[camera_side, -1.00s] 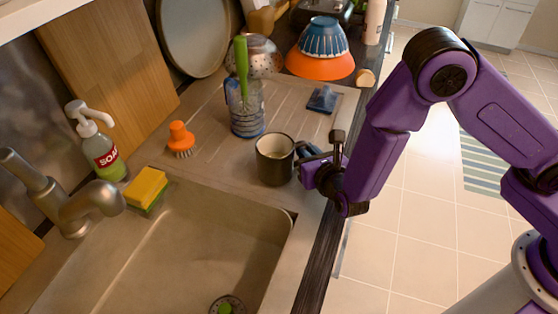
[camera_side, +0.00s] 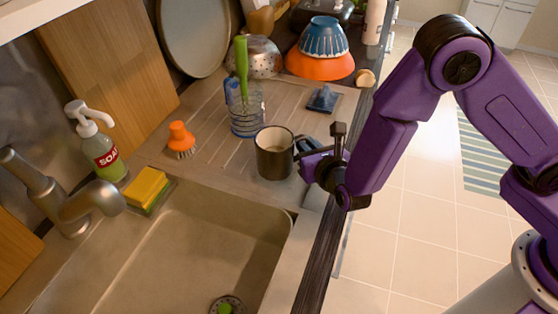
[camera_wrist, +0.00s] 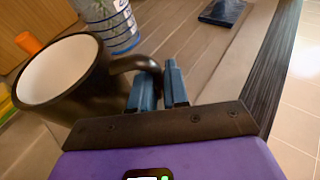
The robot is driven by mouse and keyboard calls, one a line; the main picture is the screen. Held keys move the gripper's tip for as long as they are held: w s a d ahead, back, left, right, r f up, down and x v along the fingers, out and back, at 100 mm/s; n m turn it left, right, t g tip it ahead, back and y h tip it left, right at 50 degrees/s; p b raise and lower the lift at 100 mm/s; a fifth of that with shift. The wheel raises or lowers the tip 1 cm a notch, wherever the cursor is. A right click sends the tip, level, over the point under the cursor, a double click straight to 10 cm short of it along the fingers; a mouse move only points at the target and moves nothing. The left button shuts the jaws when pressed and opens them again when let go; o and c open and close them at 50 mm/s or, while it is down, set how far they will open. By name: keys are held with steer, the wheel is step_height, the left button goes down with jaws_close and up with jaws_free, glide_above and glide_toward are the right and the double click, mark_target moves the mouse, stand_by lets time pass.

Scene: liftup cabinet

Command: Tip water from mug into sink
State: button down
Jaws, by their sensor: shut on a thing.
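The dark mug (camera_side: 274,156) with a pale inside is near the sink's back right corner, at the drainboard's front edge. It looks upright and seems slightly raised. My gripper (camera_side: 303,152) is on its right side, shut on the handle. In the wrist view, the mug (camera_wrist: 85,85) is at the left and the blue fingertips of my gripper (camera_wrist: 158,86) are around the end of its handle. I cannot make out the water in the mug. The empty metal sink (camera_side: 190,240) lies in front and to the left, with its drain at the bottom.
A faucet (camera_side: 75,205) reaches over the sink's left side. A yellow-green sponge (camera_side: 147,188), soap bottle (camera_side: 98,145) and orange brush (camera_side: 180,138) stand along the back left. Behind the mug is a clear holder (camera_side: 246,110) with a green-handled tool. Stacked bowls (camera_side: 320,60) stand farther back.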

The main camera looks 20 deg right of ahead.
mark_target(309, 137)
steer(key=shift+r, duration=2.1)
steer(key=s+a+n+g+y, duration=0.1)
steer(key=a+n+y, duration=0.5)
steer(key=a, duration=0.9)
steer(key=shift+s+r+n+y, duration=0.3)
steer(key=shift+s+n+y, duration=0.15)
steer(key=shift+s, duration=0.3)
steer(key=shift+f, duration=0.1)
